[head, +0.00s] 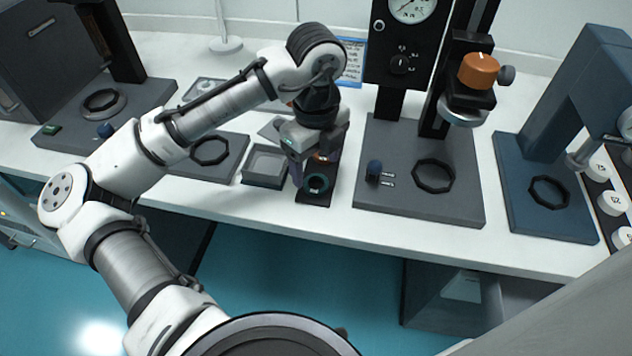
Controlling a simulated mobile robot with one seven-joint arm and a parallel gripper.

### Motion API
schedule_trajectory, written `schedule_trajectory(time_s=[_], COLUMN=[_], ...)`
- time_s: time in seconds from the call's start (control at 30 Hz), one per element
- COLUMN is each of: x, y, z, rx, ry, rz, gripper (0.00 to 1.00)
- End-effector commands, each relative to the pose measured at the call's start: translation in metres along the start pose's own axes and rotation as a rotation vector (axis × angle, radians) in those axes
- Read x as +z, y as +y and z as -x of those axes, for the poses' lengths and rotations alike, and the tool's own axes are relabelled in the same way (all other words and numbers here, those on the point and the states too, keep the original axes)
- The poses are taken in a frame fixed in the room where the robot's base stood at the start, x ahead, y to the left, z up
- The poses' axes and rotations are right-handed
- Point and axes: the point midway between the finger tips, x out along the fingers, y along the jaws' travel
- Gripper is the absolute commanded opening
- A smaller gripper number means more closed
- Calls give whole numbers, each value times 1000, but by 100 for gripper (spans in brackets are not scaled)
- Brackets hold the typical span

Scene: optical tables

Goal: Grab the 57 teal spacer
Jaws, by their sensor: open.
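An orange-brown piece shows between the fingers at the back of the same plate. The gripper partly hides that piece and the rear of the plate. I cannot tell whether a fingertip touches anything.
A grey open tray (264,166) stands just left of the plate. A dark gauge stand base (420,200) is close on the right, with an orange knob (479,69) above it. A blue press (548,200) and a rack of white numbered discs (612,202) are farther right.

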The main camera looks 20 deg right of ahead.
Motion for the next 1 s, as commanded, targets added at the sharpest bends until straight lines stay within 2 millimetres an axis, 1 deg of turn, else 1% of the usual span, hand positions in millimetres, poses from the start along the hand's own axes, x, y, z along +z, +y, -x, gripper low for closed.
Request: schedule_trajectory(time_s=[0.07, 0.33, 0.43, 0.63, 0.67, 1.0], x=[1, 4, 4, 4, 4, 4], y=[-1, -4, -4, -5, -5, -5], z=[-7, -44, -50, -50, -50, -50], rx=[2, 0, 0, -1, -1, -1], ry=[0, 0, -1, -1, -1, -1], rz=[1, 1, 2, 1, 1, 1], gripper=[70, 70, 70, 70, 67, 23])
